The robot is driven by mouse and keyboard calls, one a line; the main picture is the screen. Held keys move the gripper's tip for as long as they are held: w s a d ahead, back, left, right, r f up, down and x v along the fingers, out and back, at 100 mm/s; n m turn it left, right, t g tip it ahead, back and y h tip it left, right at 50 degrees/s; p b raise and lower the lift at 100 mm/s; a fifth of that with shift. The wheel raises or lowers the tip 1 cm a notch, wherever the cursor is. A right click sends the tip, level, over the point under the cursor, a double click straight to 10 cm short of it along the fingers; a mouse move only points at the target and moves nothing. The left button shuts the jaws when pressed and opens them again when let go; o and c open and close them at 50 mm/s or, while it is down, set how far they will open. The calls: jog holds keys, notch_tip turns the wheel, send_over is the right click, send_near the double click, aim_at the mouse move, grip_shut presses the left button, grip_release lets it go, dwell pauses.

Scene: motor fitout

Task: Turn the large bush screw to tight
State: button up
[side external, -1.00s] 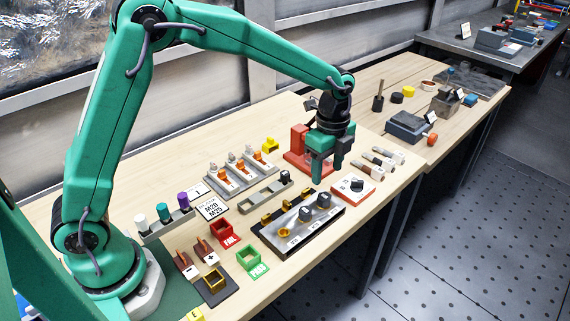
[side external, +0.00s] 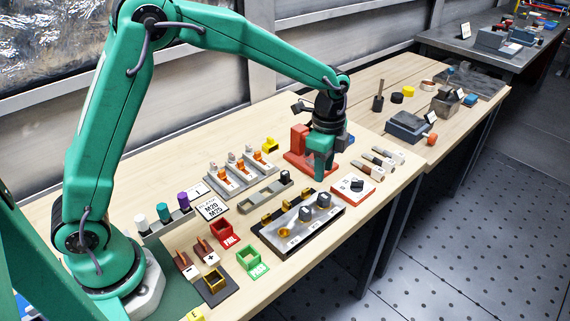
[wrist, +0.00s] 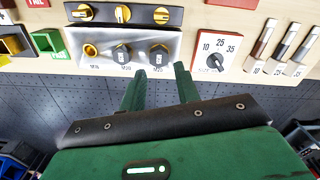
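The grey bush panel (wrist: 103,70) carries a gold ring marked M16 (wrist: 91,50) and two dark capped screws marked M20 (wrist: 122,54) and M25 (wrist: 158,55). The M25 one appears to be the large bush screw; it also shows in the side view (side external: 323,200). A pale mark shows on its cap. My gripper (wrist: 159,68) is open and empty. In the wrist view its two fingertips frame the large screw from just below it.
Yellow knobs (wrist: 122,13) line the panel's back edge. A dial plate marked 10, 25, 35 (wrist: 231,49) and several slim tools (wrist: 282,45) lie to the right. A red block (side external: 299,143) stands close behind my gripper.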

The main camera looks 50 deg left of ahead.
aim_at(306, 189)
jog(key=a+n, duration=0.1)
jog(key=n, duration=0.4)
jog(key=a+f+n, duration=0.1)
jog(key=a+n, duration=0.1)
jog(key=n, duration=0.2)
jog(key=a+f+n, duration=0.1)
jog(key=a+n, duration=0.1)
jog(key=n, duration=0.3)
jog(key=shift+n, duration=0.3)
jog(key=shift+f, duration=3.85)
grip_shut()
